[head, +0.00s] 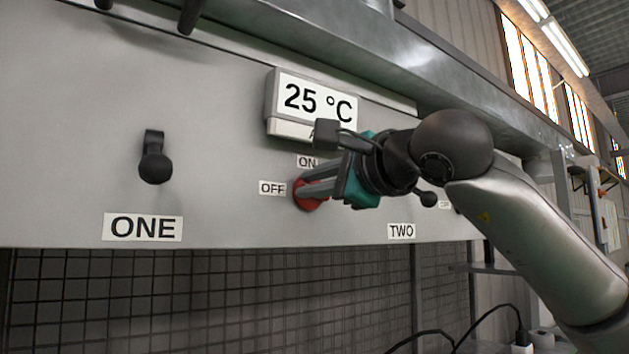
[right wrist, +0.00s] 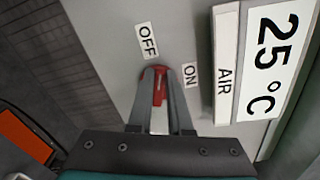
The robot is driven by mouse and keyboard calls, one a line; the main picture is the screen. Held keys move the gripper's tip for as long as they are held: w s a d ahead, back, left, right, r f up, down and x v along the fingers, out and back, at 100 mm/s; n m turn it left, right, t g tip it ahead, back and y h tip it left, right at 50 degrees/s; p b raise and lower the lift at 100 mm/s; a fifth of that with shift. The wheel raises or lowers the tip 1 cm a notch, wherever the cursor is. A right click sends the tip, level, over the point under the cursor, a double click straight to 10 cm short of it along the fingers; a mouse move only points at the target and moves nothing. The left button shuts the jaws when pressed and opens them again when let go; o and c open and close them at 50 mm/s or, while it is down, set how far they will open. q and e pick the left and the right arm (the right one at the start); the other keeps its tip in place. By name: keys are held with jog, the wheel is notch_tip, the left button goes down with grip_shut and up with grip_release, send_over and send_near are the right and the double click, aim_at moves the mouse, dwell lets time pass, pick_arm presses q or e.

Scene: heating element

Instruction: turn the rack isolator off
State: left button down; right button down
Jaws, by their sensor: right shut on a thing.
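The rack isolator is a red rotary switch (head: 309,196) on the grey panel. The OFF label (head: 272,188) is at its left and the ON label (head: 307,162) is above it. My right gripper (head: 311,190) comes from the right and is shut on the switch's handle. In the right wrist view the red handle (right wrist: 159,88) sits between the two grey fingers, below the OFF label (right wrist: 147,40) and left of the ON label (right wrist: 190,75). The fingers hide part of it, so I cannot tell its exact angle. My left gripper is not in view.
A 25 °C display (head: 315,100) juts out just above the gripper. A black lever (head: 155,163) above the ONE label (head: 143,228) stands at the left. A second black knob (head: 429,199) is near my wrist, by the TWO label (head: 401,231). Wire mesh lies below the panel.

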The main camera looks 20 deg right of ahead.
jog(key=shift+a+f+n, duration=0.1)
jog(key=shift+f+n, duration=0.05)
jog(key=shift+n, duration=0.8)
jog(key=shift+f+n, duration=0.15)
jog(key=shift+n, duration=0.8)
jog(key=c, duration=0.8)
grip_release()
jog(key=shift+c, duration=0.2)
jog(key=shift+s, duration=0.1)
jog(key=b+v, duration=0.2)
jog(key=v, duration=1.3)
jog(key=shift+b, duration=0.4)
jog(key=shift+s, duration=0.1)
